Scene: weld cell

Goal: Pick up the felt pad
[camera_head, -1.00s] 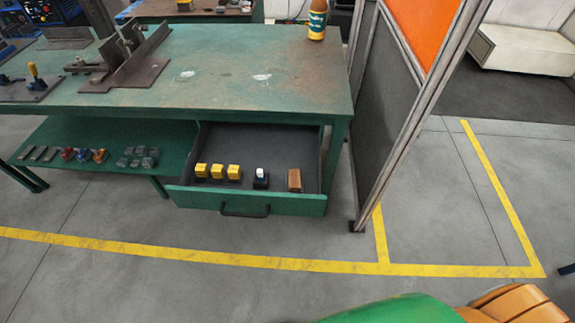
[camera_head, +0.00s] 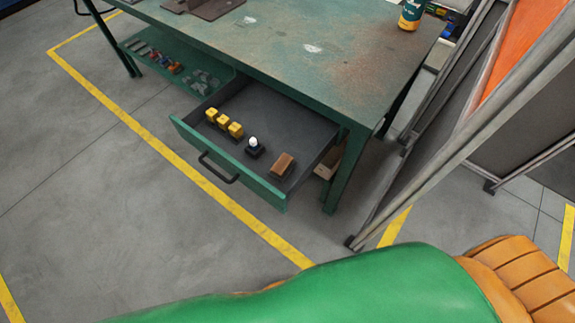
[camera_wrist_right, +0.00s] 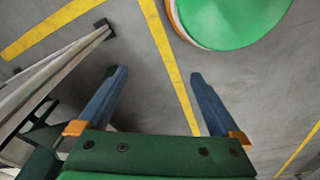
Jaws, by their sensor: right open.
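No thing can be surely named as the felt pad. The open drawer (camera_head: 232,163) of the green workbench holds a brown block (camera_head: 282,165) near its right end, which may be it, a white-topped black piece (camera_head: 254,147) and three yellow blocks (camera_head: 224,123) in a row. In the right wrist view my right gripper (camera_wrist_right: 157,74) is open and empty, its two blue fingers wide apart over bare floor, away from the drawer. It does not show in the head view. My left gripper is not in view.
The workbench top (camera_head: 290,60) overhangs the drawer's back. A lower shelf (camera_head: 180,66) with small parts is left of the drawer. A bottle (camera_head: 411,14) stands on the bench. A framed partition (camera_head: 450,140) stands on the right. Floor in front of the drawer is clear.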

